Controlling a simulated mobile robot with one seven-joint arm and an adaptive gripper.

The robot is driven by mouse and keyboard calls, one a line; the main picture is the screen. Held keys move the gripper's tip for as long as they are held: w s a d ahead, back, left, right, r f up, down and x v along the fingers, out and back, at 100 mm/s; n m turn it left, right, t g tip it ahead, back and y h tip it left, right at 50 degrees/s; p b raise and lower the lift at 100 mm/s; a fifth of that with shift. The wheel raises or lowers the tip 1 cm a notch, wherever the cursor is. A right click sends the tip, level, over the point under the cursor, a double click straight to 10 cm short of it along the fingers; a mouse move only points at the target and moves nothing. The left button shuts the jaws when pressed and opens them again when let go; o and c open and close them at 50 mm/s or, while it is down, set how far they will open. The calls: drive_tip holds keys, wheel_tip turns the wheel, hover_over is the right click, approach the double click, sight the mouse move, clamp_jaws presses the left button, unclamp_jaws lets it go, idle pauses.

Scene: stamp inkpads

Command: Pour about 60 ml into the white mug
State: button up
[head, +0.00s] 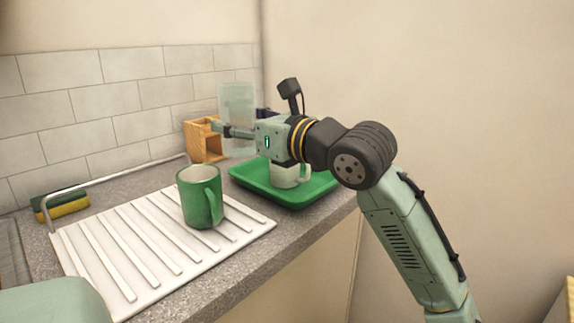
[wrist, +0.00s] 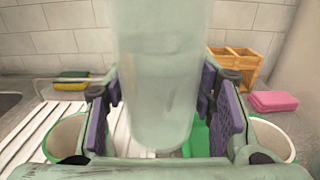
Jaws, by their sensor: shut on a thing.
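My gripper (head: 234,131) is shut on a tall translucent pale-green container (head: 237,103), held upright above the counter. In the wrist view the container (wrist: 160,75) fills the middle between the purple finger pads. Any liquid inside cannot be made out. The white mug (head: 284,178) stands in the green tray (head: 318,191), below my gripper and partly hidden by it. In the wrist view part of a mug that seems to be the white one (wrist: 273,137) shows at the lower right. A green mug (head: 197,199) stands on the white draining board, left of the tray.
A wooden holder (head: 204,142) stands at the back by the tiled wall, behind the container. A pink block (wrist: 273,101) lies right of it in the wrist view. A yellow-green sponge (head: 62,206) lies at the left. The ribbed draining board (head: 120,262) is otherwise clear.

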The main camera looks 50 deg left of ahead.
sight(253, 152)
drive_tip(key=shift+w+f+b, duration=0.1)
drive_tip(key=shift+f+b, duration=1.7)
drive_tip(key=shift+f, duration=0.5)
drive_tip(key=shift+f, duration=0.1)
drive_tip(key=shift+w+f+m+b, duration=0.2)
drive_tip(key=shift+f+m+b, duration=0.15)
drive_tip(key=shift+f+m, duration=0.3)
drive_tip(key=shift+w+f+m+b, duration=0.15)
drive_tip(key=shift+f+m+b, duration=0.25)
drive_tip(key=shift+f, duration=0.35)
drive_tip(key=shift+w+r+m+p, duration=0.15)
drive_tip(key=shift+r+m+p, duration=0.25)
drive_tip(key=shift+p, duration=0.3)
drive_tip(key=m+p, duration=0.1)
drive_tip(key=w+m+p, duration=0.1)
drive_tip(key=m, duration=0.1)
drive_tip(key=shift+w+r+p, duration=0.1)
drive_tip(key=shift+r+p, duration=0.2)
drive_tip(key=shift+p, duration=0.1)
drive_tip(key=r+m+p, duration=0.1)
drive_tip(key=p, duration=0.1)
drive_tip(key=w+r+m+p, duration=0.1)
drive_tip(key=m+p, duration=0.1)
drive_tip(key=p, duration=0.1)
drive_tip(key=shift+a+r, duration=0.1)
drive_tip(key=shift+r, duration=0.2)
